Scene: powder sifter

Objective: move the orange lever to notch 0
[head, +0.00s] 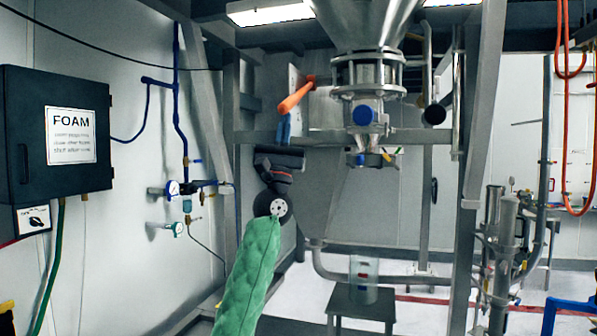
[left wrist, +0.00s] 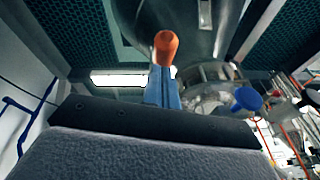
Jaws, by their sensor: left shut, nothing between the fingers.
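The orange lever (head: 296,95) slants down to the left from its pivot beside the sifter frame in the head view. Its rounded orange end also shows in the left wrist view (left wrist: 165,46). My left gripper (head: 284,126) points upward with its blue fingers closed together and empty, just below the lever's lower end. In the left wrist view the blue fingers (left wrist: 162,86) reach up toward the lever end; I cannot tell whether they touch it. The notch marks cannot be read. My right gripper is not in view.
The steel hopper and valve (head: 368,75) hang right of the lever, with a blue round cap (head: 363,115) near it. A steel frame beam (head: 400,136) runs behind. A clear container (head: 363,280) stands on a small table (head: 360,304) below. A FOAM box (head: 55,135) is on the left wall.

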